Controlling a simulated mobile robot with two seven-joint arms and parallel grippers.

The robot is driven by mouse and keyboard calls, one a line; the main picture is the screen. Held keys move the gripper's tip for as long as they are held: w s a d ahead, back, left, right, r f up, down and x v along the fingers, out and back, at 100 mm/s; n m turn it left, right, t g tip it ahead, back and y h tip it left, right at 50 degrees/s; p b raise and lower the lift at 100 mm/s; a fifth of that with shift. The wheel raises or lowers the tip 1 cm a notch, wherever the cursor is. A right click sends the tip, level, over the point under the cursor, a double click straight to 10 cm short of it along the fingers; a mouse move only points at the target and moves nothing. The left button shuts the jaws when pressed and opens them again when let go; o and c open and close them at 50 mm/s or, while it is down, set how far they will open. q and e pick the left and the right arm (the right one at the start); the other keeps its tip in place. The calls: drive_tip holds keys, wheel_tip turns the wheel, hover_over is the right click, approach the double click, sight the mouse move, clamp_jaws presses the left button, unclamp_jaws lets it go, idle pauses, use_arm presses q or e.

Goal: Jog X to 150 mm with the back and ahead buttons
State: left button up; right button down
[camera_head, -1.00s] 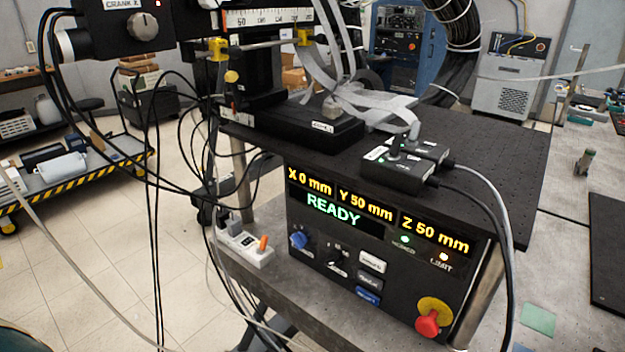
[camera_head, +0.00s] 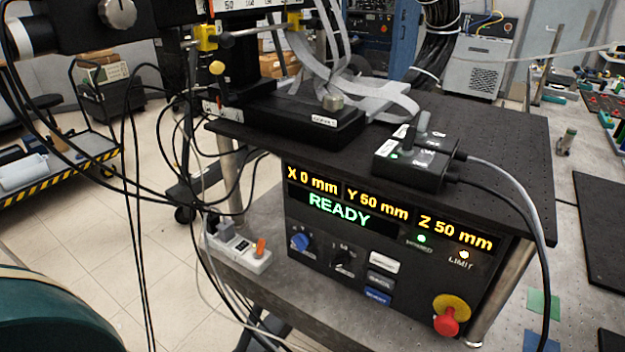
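The black control panel (camera_head: 325,285) stands under the bench top. Its display (camera_head: 345,212) reads X 0 mm, Y 50 mm, Z 50 mm and READY. A green lamp (camera_head: 421,238) and a LIMIT lamp (camera_head: 464,254) are lit. Below are a blue knob (camera_head: 300,241), a black knob (camera_head: 343,259), and white (camera_head: 384,262), grey (camera_head: 380,280) and blue (camera_head: 377,297) buttons. Black jog boxes (camera_head: 410,172) with grey levers sit on the bench top; they overlap, and their labels are too small to read. I cannot make out which controls are back and ahead. Neither gripper is in view.
A red stop button (camera_head: 447,321) on yellow sits at the panel's lower right. A power strip (camera_head: 238,250) lies left of the panel. Cables hang at the left and loop down right of the boxes. The perforated bench top (camera_head: 490,140) is clear at the right.

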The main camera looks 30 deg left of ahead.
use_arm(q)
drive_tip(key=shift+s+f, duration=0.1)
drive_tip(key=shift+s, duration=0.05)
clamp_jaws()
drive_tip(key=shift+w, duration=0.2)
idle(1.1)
